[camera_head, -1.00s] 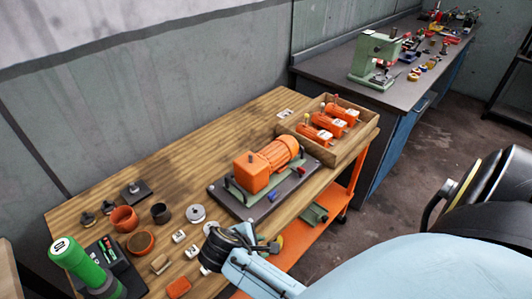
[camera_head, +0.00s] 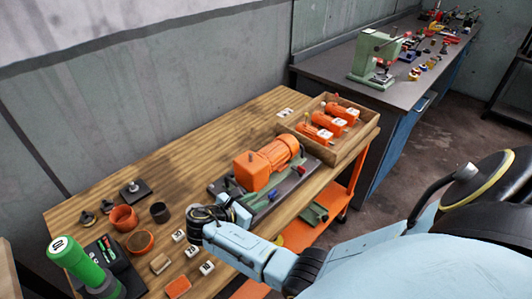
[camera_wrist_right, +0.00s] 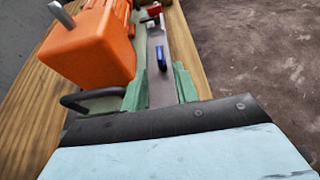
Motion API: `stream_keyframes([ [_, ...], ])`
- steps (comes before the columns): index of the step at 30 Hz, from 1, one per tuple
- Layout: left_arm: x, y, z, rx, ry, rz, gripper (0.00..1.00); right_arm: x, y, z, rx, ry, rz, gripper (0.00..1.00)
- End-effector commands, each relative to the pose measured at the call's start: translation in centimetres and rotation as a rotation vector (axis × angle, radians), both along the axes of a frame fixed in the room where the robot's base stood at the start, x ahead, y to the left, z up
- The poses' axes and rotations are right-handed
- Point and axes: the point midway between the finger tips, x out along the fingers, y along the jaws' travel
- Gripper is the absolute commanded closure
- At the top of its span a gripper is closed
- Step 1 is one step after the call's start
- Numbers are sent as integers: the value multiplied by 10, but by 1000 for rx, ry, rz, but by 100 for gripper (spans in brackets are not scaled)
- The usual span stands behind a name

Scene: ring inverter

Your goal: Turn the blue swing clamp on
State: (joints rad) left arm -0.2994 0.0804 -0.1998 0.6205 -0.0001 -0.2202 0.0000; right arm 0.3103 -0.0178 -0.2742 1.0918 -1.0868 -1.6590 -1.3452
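The blue swing clamp (camera_head: 270,194) is a small blue handle at the front edge of the dark fixture plate (camera_head: 287,194), below the orange motor (camera_head: 266,163). In the right wrist view the blue clamp handle (camera_wrist_right: 162,57) stands on a grey strip beside the orange block. My right gripper (camera_head: 238,211) is at the plate's near left corner, left of the blue clamp and apart from it. Its fingers do not show clearly in either view; only its dark and light blue body (camera_wrist_right: 160,122) fills the bottom of the wrist view. My left gripper is out of view.
A red clamp handle (camera_head: 301,170) sits farther along the plate. A black bar handle (camera_wrist_right: 88,98) rises near my gripper. A wooden crate (camera_head: 346,157) of orange motors stands behind right. Small parts, cups and a green-handled tool (camera_head: 70,257) crowd the left.

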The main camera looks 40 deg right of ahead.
Motion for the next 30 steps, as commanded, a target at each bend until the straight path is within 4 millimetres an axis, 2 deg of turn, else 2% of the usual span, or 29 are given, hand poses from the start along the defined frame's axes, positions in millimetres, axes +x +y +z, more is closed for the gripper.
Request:
stream_keyframes([
  [3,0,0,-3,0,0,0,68,2,-22,-9,-2,0,-1,70],
  [9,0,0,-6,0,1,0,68,4,-42,-18,1,0,0,70],
  [20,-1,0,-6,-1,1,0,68,4,-47,-19,2,-1,1,70],
  [27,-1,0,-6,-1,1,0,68,4,-47,-19,2,-1,1,99],
  [30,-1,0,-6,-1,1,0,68,4,-46,-19,1,-1,1,100],
])
